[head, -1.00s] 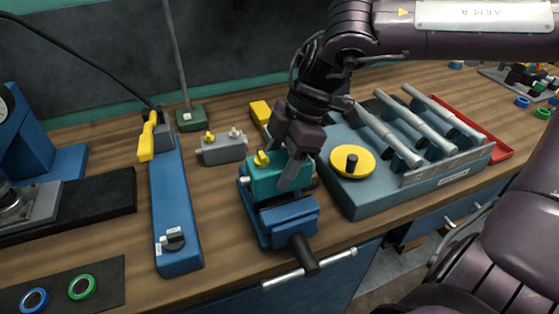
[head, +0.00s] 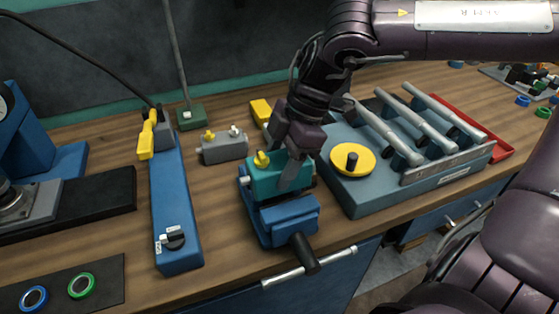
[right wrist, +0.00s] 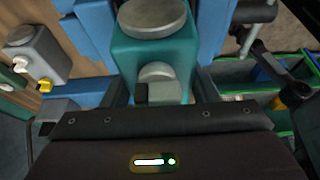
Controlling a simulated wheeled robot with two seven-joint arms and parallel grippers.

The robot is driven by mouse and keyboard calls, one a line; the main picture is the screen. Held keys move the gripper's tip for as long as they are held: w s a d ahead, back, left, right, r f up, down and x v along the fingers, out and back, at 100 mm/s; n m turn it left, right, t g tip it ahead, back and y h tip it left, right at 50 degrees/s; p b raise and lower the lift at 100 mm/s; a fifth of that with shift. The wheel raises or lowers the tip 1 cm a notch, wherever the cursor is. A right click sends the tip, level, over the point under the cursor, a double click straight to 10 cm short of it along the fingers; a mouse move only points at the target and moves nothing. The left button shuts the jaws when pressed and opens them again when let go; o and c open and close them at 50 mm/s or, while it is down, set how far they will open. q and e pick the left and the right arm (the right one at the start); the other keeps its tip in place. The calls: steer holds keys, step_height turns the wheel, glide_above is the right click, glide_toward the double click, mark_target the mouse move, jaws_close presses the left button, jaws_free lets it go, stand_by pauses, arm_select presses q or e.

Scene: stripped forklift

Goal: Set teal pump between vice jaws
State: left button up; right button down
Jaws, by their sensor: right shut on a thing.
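The teal pump (head: 266,181) with a yellow fitting on top sits at the blue vice (head: 289,215), low between its jaws as far as the head view shows. My right gripper (head: 290,178) is shut on the pump from above and behind. In the right wrist view the teal pump (right wrist: 158,55) stands in the middle with blue vice parts on both sides. Whether the pump touches the vice's bed is hidden. The vice's black screw and handle bar (head: 308,266) face the bench's front edge. My left gripper is not in view.
A grey pump (head: 223,146) stands behind and left of the vice. A long blue tool with a yellow lever (head: 175,200) lies further left. A teal fixture with a yellow disc (head: 353,160) and grey rollers stands close on the right. Bare wood lies between the vice and the blue tool.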

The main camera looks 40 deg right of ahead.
steer(key=shift+f+b, duration=0.75)
steer(key=shift+f, duration=0.3)
stand_by(0.9)
steer(key=shift+f, duration=0.35)
steer(key=shift+f+b, duration=0.1)
steer(key=shift+b, duration=0.2)
